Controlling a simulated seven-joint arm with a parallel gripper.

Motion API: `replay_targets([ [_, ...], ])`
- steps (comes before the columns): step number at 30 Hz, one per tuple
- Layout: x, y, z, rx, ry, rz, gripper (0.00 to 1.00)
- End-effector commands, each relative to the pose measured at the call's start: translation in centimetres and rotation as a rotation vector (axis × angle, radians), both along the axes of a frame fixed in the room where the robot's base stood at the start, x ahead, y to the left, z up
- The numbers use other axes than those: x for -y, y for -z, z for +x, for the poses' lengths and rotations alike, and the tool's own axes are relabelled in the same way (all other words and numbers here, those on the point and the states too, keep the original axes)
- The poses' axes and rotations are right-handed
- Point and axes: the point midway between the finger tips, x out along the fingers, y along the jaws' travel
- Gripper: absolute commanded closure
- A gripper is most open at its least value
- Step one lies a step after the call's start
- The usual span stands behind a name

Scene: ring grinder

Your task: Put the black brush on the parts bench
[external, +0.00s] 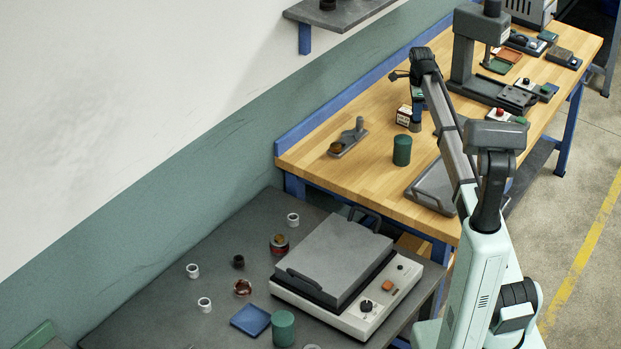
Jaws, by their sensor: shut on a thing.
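My gripper (417,98) is over the far wooden bench (330,172), pointing down near the bench's back edge. Its jaws are small here and partly hidden by my own arm. It is shut on a small dark thing (416,122), which may be the black brush; its shape is not clear. I cannot tell whether this thing touches the bench top. The near grey bench (150,318) carries a machine with a flat grey plate (336,255). Which bench is the parts bench is not marked.
A green cylinder (402,150), a grey tray (432,186) and a metal fixture (350,138) are nearby. A tall press (464,62) stands to the right. The wooden bench's left front is clear.

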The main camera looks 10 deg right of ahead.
Motion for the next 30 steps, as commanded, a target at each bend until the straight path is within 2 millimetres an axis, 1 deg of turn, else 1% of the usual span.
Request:
replay_targets([
  [3, 0.0, 2.1, -0.1, -0.001, 0.001, 0.000, 1.00],
  [6, 0.0, 3.6, -0.1, -0.001, 0.001, 0.000, 1.00],
  [9, 0.0, 4.6, -0.1, 0.000, 0.002, 0.000, 1.00],
  [14, 0.0, 5.6, -0.1, 0.000, 0.002, 0.000, 1.00],
  [20, 0.0, 8.0, -0.1, -0.001, 0.002, 0.000, 1.00],
  [23, 0.0, 8.4, 0.0, 0.000, 0.002, 0.000, 1.00],
  [30, 0.0, 8.4, 0.0, 0.001, 0.003, 0.000, 1.00],
])
